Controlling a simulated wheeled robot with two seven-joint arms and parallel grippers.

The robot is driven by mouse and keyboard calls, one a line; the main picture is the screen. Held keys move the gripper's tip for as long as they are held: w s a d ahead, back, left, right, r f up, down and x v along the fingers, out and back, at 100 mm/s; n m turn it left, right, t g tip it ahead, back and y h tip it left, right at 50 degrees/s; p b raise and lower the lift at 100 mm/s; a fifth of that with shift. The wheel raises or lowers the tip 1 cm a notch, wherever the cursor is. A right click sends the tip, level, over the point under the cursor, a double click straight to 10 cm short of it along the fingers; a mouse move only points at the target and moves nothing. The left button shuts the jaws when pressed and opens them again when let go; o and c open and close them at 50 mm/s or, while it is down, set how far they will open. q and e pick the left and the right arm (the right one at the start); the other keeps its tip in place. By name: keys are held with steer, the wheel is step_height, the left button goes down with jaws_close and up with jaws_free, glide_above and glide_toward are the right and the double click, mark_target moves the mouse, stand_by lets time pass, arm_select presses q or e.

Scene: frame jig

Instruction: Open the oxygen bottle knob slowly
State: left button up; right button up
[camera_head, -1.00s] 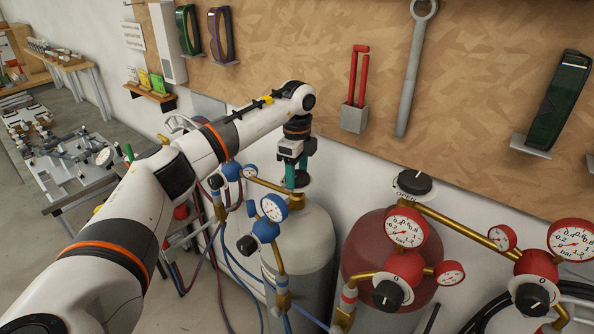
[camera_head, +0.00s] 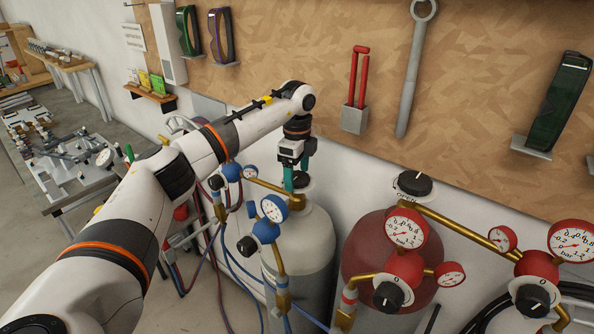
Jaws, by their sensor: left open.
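The oxygen bottle (camera_head: 305,240) is the grey-white cylinder in the middle, with blue gauges (camera_head: 274,208) and a brass pipe beside it. Its dark knob (camera_head: 301,180) sits on top and is partly hidden by my left gripper. My left gripper (camera_head: 295,180) points straight down over the knob, its green fingers on either side of it. The fingers are open; whether they touch the knob cannot be told. My right gripper is not in view.
A red bottle (camera_head: 365,255) with a black knob (camera_head: 414,184) and red gauges (camera_head: 406,228) stands to the right. A wooden tool board (camera_head: 470,90) hangs behind. Blue hoses (camera_head: 228,258) run down on the left. A metal work table (camera_head: 70,185) stands at the far left.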

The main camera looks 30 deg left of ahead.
mark_target(297, 176)
arm_select(q)
step_height(297, 176, up, 12)
steer(key=b, duration=0.3)
